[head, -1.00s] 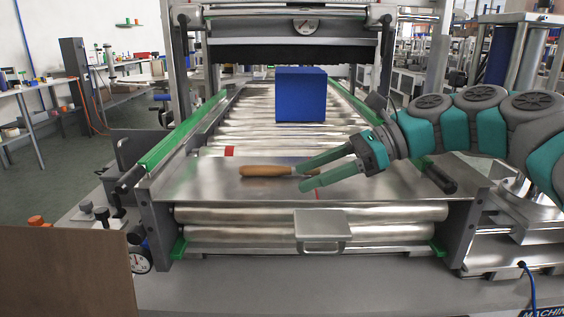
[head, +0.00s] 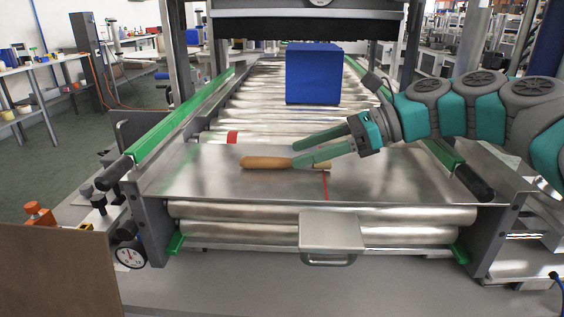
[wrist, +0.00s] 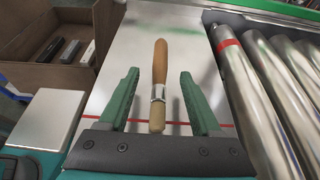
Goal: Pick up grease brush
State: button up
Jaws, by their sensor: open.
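The grease brush (head: 265,162) lies flat on the smooth metal plate (head: 205,185) at the near end of the roller conveyor. In the wrist view the brush (wrist: 160,62) shows an orange-brown wooden handle, a silver ferrule and a pale tan end. The handle points away from my gripper. My gripper (wrist: 158,76) is open, with one green finger on each side of the brush and gaps on both sides. In the head view my gripper (head: 296,155) reaches in from the right, and its near finger hides part of the brush.
A blue box (head: 313,75) stands on the rollers behind the plate. Green side rails (head: 185,125) flank the conveyor. A cardboard box (wrist: 62,42) with several small bars sits left in the wrist view. The plate around the brush is otherwise clear.

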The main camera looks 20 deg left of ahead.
aim_at(286, 157)
jog(key=x, duration=0.3)
jog(key=shift+a, duration=0.25)
jog(key=shift+c, duration=0.3)
grip_shut()
